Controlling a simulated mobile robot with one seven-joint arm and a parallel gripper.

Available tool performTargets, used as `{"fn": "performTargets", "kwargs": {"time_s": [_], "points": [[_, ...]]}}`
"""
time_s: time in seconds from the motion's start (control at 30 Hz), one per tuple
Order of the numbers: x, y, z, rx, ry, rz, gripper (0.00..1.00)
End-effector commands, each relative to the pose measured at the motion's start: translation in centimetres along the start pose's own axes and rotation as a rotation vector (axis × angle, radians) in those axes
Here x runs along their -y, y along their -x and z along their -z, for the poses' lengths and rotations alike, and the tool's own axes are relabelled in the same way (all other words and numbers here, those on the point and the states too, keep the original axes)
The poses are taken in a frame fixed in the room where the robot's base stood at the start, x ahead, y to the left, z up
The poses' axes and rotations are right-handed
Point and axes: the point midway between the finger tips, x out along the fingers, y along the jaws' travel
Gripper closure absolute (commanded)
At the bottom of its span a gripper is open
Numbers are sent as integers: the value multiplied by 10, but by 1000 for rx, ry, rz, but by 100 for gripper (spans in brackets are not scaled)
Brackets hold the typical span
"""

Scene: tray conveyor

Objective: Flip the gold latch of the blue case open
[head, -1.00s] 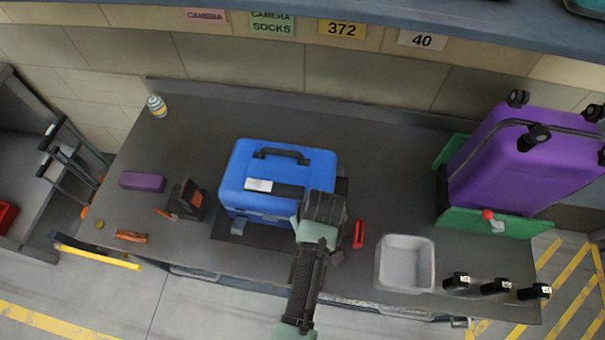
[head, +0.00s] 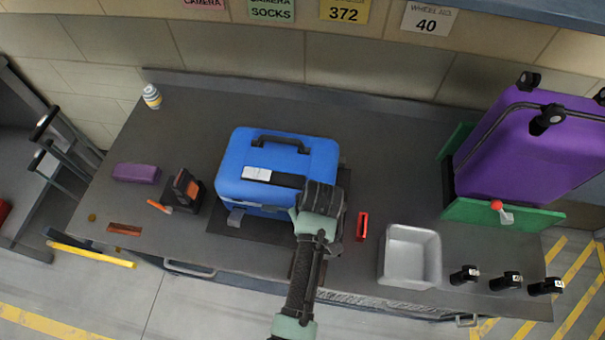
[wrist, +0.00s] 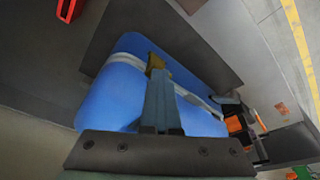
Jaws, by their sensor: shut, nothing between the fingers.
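The blue case (head: 232,165) lies shut on the dark bench with its black handle toward the wall. It also fills the middle of the wrist view (wrist: 125,75). In that view the gold latch (wrist: 154,62) sits on the case's pale seam. My gripper (wrist: 157,78) is shut and empty, its fingertips right at the gold latch; I cannot tell if they touch it. In the head view my wrist covers the case's front right corner and hides the gold latch and my fingertips. A grey latch (head: 236,217) sticks out at the case's front left.
A red object (head: 362,226) lies close to the right of my wrist, with a grey tray (head: 409,282) beyond it. A black and orange device (head: 184,192) stands left of the case. A purple suitcase (head: 530,140) stands at the right. The bench behind the case is clear.

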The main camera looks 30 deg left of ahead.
Motion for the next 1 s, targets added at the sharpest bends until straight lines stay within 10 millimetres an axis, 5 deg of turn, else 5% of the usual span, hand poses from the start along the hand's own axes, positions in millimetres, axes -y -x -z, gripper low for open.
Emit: {"fn": "performTargets", "kwargs": {"time_s": [0.03, 0.23, 0.67, 1.0], "points": [[6, -25, -15, 21, -4, 11, 100], [7, -43, -21, 24, -2, 9, 100], [7, -43, -22, 26, 2, 8, 100], [4, -23, -49, 26, -5, 7, 100]]}}
